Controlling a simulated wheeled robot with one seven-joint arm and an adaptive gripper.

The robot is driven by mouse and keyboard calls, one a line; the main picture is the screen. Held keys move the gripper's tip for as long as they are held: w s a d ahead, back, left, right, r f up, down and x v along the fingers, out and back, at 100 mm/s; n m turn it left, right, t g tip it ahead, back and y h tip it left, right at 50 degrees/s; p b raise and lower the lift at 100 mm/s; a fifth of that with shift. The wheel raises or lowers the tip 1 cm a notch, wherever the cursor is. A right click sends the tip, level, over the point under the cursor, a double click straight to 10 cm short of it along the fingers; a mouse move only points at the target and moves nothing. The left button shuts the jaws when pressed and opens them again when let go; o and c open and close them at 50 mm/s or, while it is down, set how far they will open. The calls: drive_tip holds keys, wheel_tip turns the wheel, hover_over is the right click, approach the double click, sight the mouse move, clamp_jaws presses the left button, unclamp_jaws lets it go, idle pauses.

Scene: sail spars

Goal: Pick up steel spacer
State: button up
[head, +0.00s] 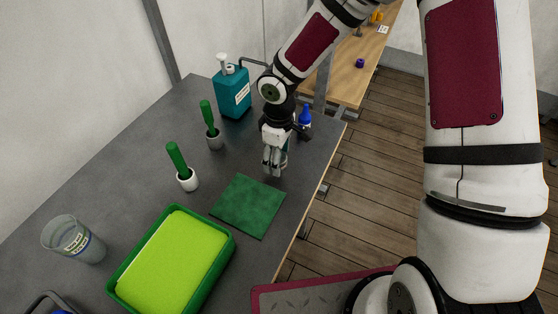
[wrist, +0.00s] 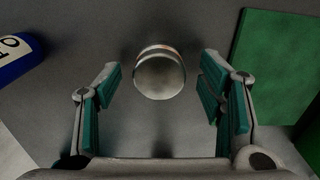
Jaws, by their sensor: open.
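The steel spacer (wrist: 160,74) is a short grey metal cylinder. It stands on the dark grey tabletop in the wrist view, between and slightly beyond the fingertips. My gripper (wrist: 160,86) is open, with one teal-padded finger on each side of the spacer and a visible gap to both. In the head view my gripper (head: 274,172) points down over the table near the green mat. I cannot make out the spacer clearly there; the gripper hides that spot.
A green mat (head: 248,206) lies close by, and a blue bottle (head: 305,115) stands just behind.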

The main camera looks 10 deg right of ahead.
drive_tip(key=shift+f, duration=0.6)
drive_tip(key=c, duration=1.3)
